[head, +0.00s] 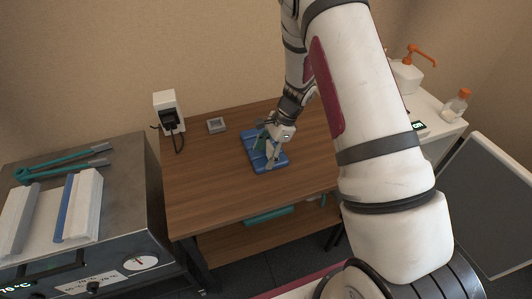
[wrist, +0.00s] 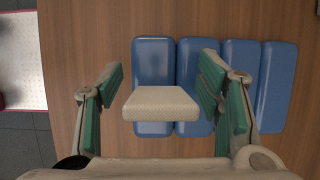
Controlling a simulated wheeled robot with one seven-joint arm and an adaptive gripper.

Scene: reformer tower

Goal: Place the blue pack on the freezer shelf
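The blue pack (head: 264,152) lies flat on the wooden table, near its middle. It has several raised segments, which also show in the wrist view (wrist: 153,62). My gripper (head: 266,143) is low over the pack in the head view. In the wrist view its green-padded fingers (wrist: 162,85) stand wide apart. The left finger is beyond the pack's left end and the right finger is over its segments. A pale textured block between the fingers covers part of the pack; I cannot tell what it is. No freezer shelf can be made out.
A steel cabinet (head: 120,180) with a gauge stands at left, with teal tongs (head: 62,164) and white blocks (head: 84,207) on top. A small grey square (head: 216,125) and a wall socket (head: 167,108) are behind. A white counter with bottles and a grey panel (head: 490,205) are at right.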

